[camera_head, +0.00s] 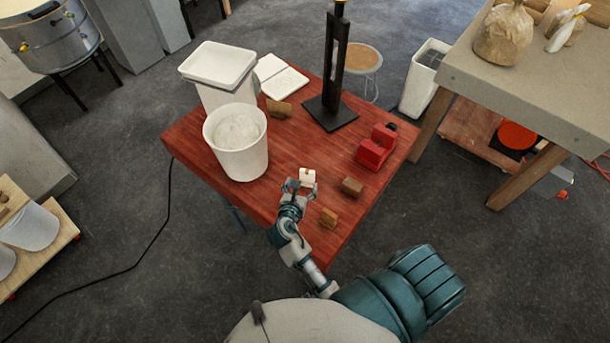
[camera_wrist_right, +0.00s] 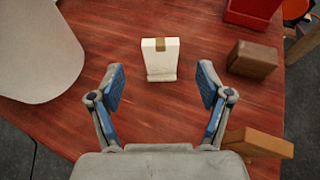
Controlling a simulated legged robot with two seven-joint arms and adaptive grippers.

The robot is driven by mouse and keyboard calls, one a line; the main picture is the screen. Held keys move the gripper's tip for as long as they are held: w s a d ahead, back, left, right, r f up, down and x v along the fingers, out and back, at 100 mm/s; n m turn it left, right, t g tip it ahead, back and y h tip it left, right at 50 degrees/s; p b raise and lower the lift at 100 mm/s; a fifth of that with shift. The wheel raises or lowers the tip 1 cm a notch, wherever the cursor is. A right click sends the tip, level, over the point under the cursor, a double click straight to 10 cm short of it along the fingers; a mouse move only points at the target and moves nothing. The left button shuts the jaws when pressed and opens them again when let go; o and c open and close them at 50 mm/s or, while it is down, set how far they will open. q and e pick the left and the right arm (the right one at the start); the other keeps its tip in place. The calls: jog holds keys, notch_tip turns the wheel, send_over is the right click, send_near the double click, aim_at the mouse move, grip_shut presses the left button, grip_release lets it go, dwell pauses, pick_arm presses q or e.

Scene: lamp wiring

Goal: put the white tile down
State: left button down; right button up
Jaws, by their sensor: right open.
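A small white tile (camera_head: 307,177) sits on the red wooden table (camera_head: 205,158), right of the white bucket. It also shows in the right wrist view (camera_wrist_right: 160,62), with a small brown patch at its top edge. My right gripper (camera_head: 299,184) is open at the tile's near side. In the right wrist view its two blue-padded fingers (camera_wrist_right: 160,90) are spread wide with nothing between them. The tile lies just beyond the fingertips, apart from both. My left gripper is not in view.
A white bucket (camera_head: 240,158) stands left of the tile. Brown blocks (camera_head: 351,187) (camera_head: 328,217) lie to its right, and a red block (camera_head: 374,150) farther back. A black stand (camera_head: 334,75) rises at the table's back. The table between tile and stand is clear.

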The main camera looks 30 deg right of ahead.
jog(key=shift+v, duration=1.9)
